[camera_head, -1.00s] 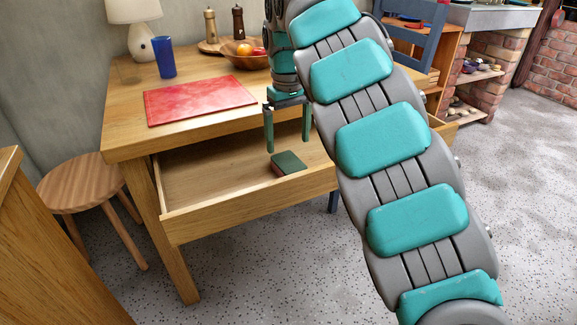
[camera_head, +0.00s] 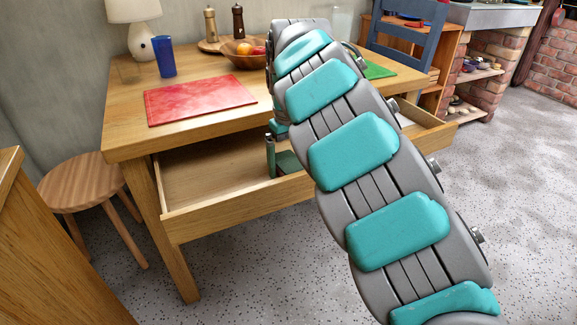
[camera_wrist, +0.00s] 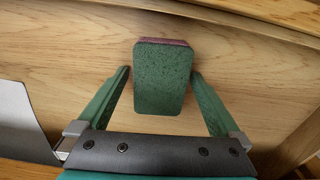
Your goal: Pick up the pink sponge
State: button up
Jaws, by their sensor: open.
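The sponge (camera_wrist: 163,80) lies in the open drawer, with a green scouring face up and a pink edge showing along its far side in the wrist view. In the head view the sponge (camera_head: 288,163) is partly hidden by my arm. My gripper (camera_wrist: 160,75) is open, with one green finger on each side of the sponge in the wrist view. Small gaps show between the fingers and the sponge. In the head view only one finger shows clearly, beside the sponge's left side.
The drawer (camera_head: 235,208) is pulled out from under the wooden table (camera_head: 125,125). On the table are a red mat (camera_head: 200,99), a blue cup (camera_head: 165,57), a fruit bowl (camera_head: 246,61) and a green mat (camera_head: 379,70). A stool (camera_head: 80,182) stands at left.

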aim_at(289, 161)
jog(key=shift+c, duration=0.2)
jog(key=c, duration=1.2)
jog(key=shift+r, duration=0.1)
jog(key=shift+r+p, duration=0.35)
jog(key=shift+r, duration=4.6)
